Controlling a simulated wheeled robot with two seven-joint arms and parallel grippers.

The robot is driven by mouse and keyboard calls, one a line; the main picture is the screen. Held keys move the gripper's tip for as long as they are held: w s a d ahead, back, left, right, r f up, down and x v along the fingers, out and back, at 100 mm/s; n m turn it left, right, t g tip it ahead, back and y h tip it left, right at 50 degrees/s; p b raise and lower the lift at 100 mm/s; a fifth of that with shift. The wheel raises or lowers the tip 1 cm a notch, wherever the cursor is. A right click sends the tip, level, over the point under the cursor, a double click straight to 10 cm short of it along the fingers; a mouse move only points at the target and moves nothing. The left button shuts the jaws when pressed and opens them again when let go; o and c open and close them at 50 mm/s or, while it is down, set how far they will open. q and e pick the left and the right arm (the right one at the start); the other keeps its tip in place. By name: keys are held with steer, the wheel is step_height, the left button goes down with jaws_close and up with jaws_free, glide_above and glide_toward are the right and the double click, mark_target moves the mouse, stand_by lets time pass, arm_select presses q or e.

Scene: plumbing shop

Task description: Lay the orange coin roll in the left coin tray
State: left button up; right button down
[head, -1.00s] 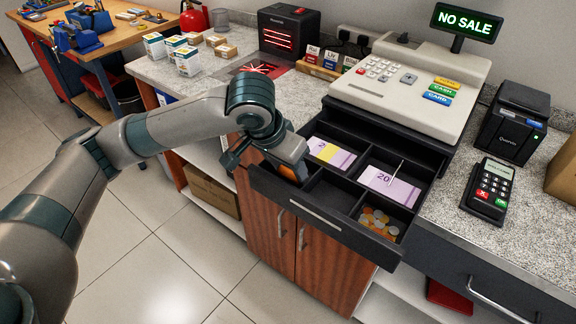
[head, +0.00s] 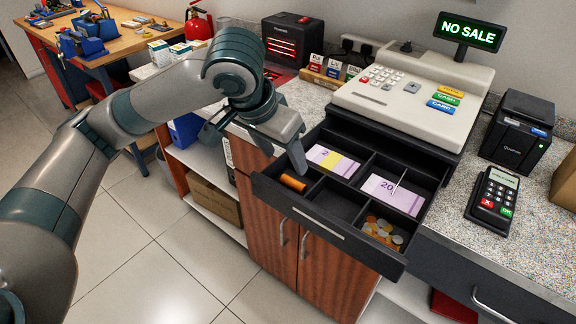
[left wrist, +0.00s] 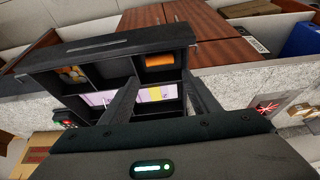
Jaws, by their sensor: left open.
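The orange coin roll (head: 293,184) lies in the front left compartment of the open cash drawer, the left coin tray (head: 314,187). The roll also shows in the left wrist view (left wrist: 160,61), inside its compartment. My left gripper (head: 262,160) is open and empty, above and behind that compartment, clear of the roll. Its two fingers reach toward the drawer in the left wrist view (left wrist: 160,86). My right gripper is in neither view.
The middle front compartment (head: 338,201) is empty. Loose coins (head: 382,230) lie in the right front one. Banknotes (head: 331,160) lie in rear compartments. The cash register (head: 400,100) stands behind the drawer; a card terminal (head: 491,190) is to its right.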

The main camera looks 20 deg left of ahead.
arm_select(q)
steer(key=shift+v, duration=2.25)
